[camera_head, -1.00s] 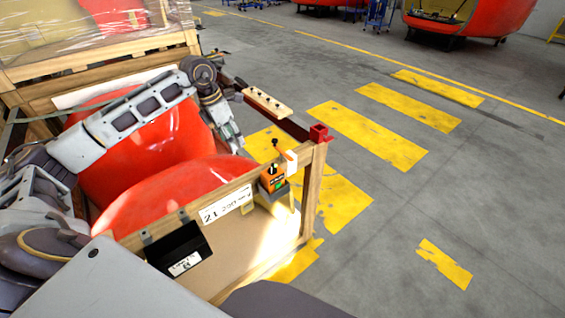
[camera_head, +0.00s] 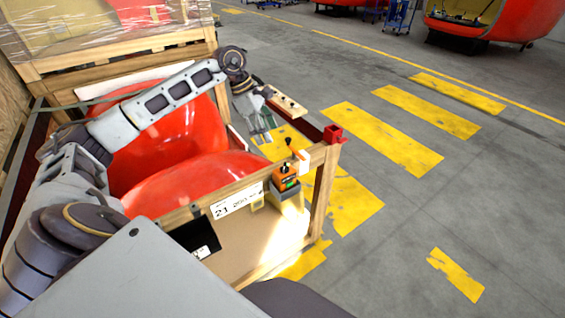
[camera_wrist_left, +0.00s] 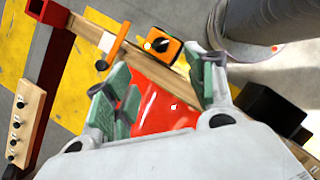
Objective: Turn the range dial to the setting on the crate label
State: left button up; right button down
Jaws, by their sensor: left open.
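An orange meter (camera_head: 286,178) sits at the right end of the crate's top rail. My left gripper (camera_head: 265,137) is open and empty, above and behind the meter. In the left wrist view, the green-padded fingers (camera_wrist_left: 160,72) are apart, with the meter beyond their tips. My right gripper is not in view.
The wooden crate holds glossy red nosecones (camera_head: 180,185). A light strip with black knobs (camera_head: 285,101) lies behind. A black box (camera_head: 198,236) hangs on the crate's front. Open floor lies right.

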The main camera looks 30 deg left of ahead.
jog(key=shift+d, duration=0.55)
pick_arm(q)
jog(key=shift+f, duration=0.1)
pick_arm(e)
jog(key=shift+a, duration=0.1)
pick_arm(q)
send_near(282, 168)
jog(key=p+x, duration=0.1)
jog(key=x, duration=0.1)
jog(key=d+x, duration=0.1)
jog(key=x, duration=0.2)
jog(key=shift+w+d+p, duration=0.15)
jog(key=shift+d+p, duration=0.05)
jog(key=shift+p, duration=0.2)
jog(key=shift+x, duration=0.8)
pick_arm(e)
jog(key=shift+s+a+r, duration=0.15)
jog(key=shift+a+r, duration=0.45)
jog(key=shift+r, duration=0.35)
pick_arm(q)
jog(key=shift+c, duration=0.3)
jog(key=c, duration=1)
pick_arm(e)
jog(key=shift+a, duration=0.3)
